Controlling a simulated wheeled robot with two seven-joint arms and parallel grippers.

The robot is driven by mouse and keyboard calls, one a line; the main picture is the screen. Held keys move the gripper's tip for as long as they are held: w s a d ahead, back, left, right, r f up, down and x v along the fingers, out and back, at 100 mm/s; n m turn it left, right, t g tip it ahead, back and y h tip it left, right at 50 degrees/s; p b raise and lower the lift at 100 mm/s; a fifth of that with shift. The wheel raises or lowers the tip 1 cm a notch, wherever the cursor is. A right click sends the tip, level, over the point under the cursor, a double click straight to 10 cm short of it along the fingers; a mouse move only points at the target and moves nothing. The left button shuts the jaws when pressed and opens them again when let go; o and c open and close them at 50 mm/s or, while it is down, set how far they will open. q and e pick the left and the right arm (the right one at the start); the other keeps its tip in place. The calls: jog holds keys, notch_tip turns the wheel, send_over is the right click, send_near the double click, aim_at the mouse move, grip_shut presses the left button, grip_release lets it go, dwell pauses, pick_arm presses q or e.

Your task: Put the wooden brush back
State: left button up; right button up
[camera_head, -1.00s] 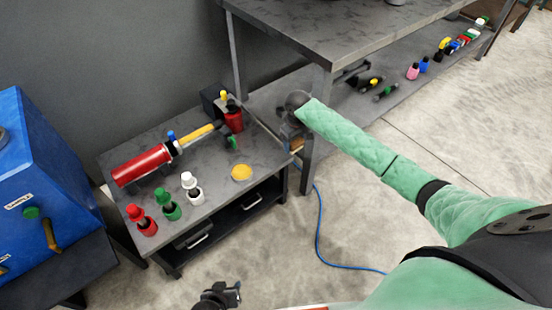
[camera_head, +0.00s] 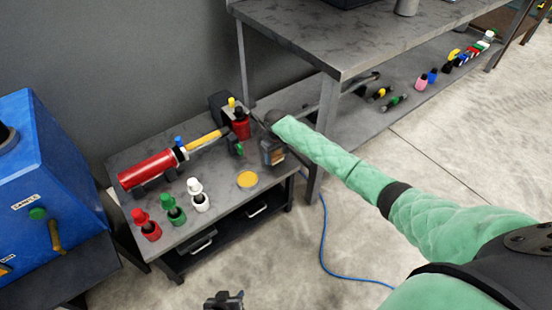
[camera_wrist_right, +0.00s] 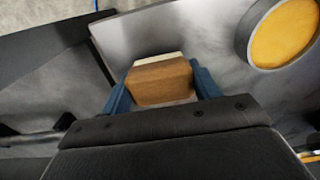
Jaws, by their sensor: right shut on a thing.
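My right gripper (camera_head: 272,152) is over the right end of the small grey bench (camera_head: 222,214), beside its edge. In the right wrist view, its two blue fingers are shut on the wooden brush (camera_wrist_right: 160,82), a brown block with a pale strip along its far edge. The bench top shows beneath and beyond it in that view; I cannot tell whether the brush touches it. In the head view, the brush is a small brown patch at the fingertips. My left gripper (camera_head: 225,300) is low at the bottom edge, partly cut off, away from the bench.
On the bench are a yellow disc (camera_head: 247,180), red (camera_head: 146,226), green (camera_head: 174,210) and white (camera_head: 199,196) bottles, and a red cylinder (camera_head: 147,168) with a yellow rod. A taller table (camera_head: 335,40) stands behind my right arm. A blue machine (camera_head: 50,175) is at left.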

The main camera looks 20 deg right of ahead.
jog(key=shift+f, duration=1)
jog(key=shift+f, duration=0.1)
jog(key=o, duration=0.9)
